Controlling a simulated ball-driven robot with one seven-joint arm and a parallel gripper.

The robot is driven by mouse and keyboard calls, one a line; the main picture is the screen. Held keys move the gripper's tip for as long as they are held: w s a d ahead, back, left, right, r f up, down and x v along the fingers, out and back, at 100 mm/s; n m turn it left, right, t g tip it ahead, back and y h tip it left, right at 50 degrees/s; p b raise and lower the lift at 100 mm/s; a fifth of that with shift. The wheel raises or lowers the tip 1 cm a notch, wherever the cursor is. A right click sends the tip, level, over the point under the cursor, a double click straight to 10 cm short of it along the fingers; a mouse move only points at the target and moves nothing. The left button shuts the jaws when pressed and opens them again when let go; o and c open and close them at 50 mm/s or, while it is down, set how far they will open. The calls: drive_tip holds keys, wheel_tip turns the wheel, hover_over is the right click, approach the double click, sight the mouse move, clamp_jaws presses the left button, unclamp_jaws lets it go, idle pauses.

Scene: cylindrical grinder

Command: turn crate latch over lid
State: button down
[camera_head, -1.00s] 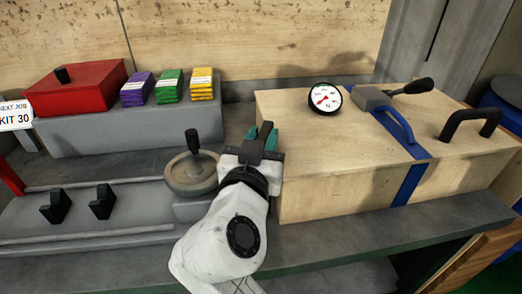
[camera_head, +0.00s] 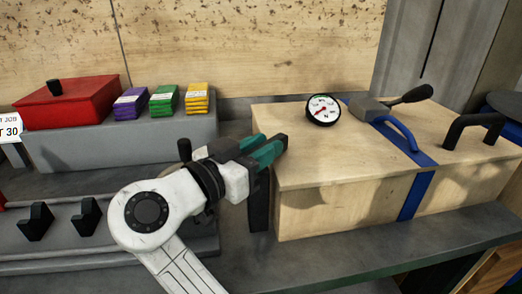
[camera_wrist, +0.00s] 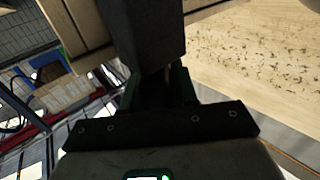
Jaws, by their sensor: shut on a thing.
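The wooden crate (camera_head: 340,208) with its lid (camera_head: 345,155) stands at the right of the bench in the head view. My gripper (camera_head: 272,150), with teal fingers, is at the crate's left end and points right, toward the lid's left corner. It is shut on a dark bar, which I take for the latch (camera_head: 258,205); the bar hangs upright beside the crate's left end. In the wrist view a thick dark bar (camera_wrist: 145,30) runs up from between the fingers. The grip itself is partly hidden in both views.
On the lid are a round gauge (camera_head: 323,110), a blue strap (camera_head: 413,195) with a lever (camera_head: 408,97), and a black handle (camera_head: 474,130). A red box (camera_head: 68,103) and several coloured packs (camera_head: 165,99) stand at the back left. The bench front (camera_head: 330,249) is clear.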

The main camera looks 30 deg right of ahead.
idle(0.3)
drive_tip(key=c, duration=1)
unclamp_jaws()
drive_tip(key=shift+o, duration=0.2)
drive_tip(key=shift+a, duration=0.1)
drive_tip(key=v, duration=1)
drive_tip(key=shift+a, duration=0.3)
drive_tip(key=shift+s, duration=0.1)
